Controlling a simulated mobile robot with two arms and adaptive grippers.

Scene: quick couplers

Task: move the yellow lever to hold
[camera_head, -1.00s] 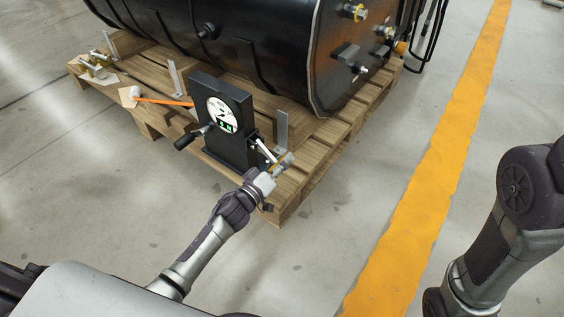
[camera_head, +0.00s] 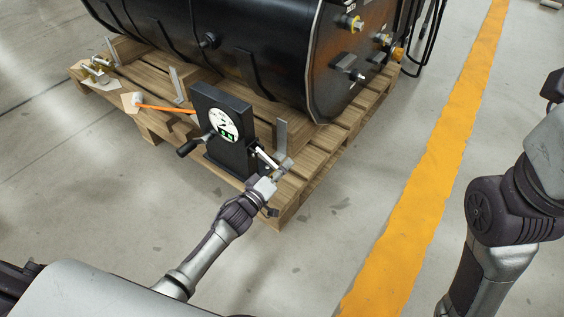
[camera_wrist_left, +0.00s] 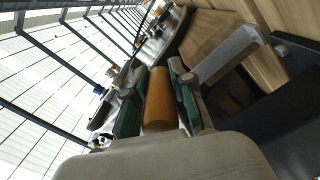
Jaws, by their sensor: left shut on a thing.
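The lever is a pale rod (camera_head: 266,158) on the right side of a black box (camera_head: 223,150) with a round dial (camera_head: 223,124). It slopes down and outward to my left gripper (camera_head: 279,171). In the left wrist view, the yellow-orange lever grip (camera_wrist_left: 158,100) lies between the two green-padded fingers of my left gripper (camera_wrist_left: 160,92), which is shut on it. The dial markings are too small to read, so I cannot tell the hold position. My right arm shows at the right edge, but its gripper is out of view.
The box stands on a wooden pallet (camera_head: 310,178), beside a large black tank (camera_head: 250,50). A dark-gripped crank handle (camera_head: 189,147) sticks out at the box's front left. An upright metal bracket (camera_head: 281,136) stands close behind the lever. The floor in front is clear.

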